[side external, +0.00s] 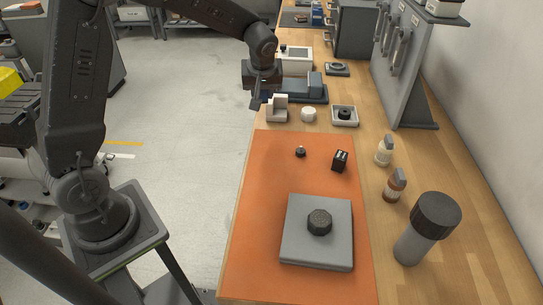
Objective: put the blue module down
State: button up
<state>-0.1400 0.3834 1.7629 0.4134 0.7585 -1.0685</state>
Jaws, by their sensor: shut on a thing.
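My gripper (259,101) hangs at the far left edge of the bench, pointing down, in the side external view. It is shut on the blue module (266,97), of which only a small dark blue patch shows by the fingers. The rest of the module is hidden by the gripper. The held module appears to be above the bench edge, just left of a blue-grey fixture (315,88) and behind a pale stepped block (277,110). I cannot tell how high it is, or whether it touches anything.
An orange mat (265,190) holds a grey plate (300,250) with a dark knob, a small black knob (300,152) and a black block (340,160). A white cap (308,114) and a square tray (345,122) stand behind. Bottles (395,188) line the right. The mat's left part is clear.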

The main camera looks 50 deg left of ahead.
jog(key=s+d+m, duration=0.2)
jog(key=s+d, duration=0.2)
jog(key=s, duration=0.9)
send_over(268, 177)
jog(key=shift+h, duration=0.3)
jog(key=f, duration=0.5)
jog(key=s+f, duration=0.1)
jog(key=f, duration=0.1)
jog(key=shift+d+f, duration=0.15)
jog(key=shift+d, duration=0.15)
jog(key=shift+d+f, duration=0.1)
jog(key=shift+f, duration=0.05)
jog(key=shift+w+f, duration=0.1)
jog(key=shift+f, duration=1.8)
jog(key=shift+f, duration=0.1)
jog(key=o, duration=0.9)
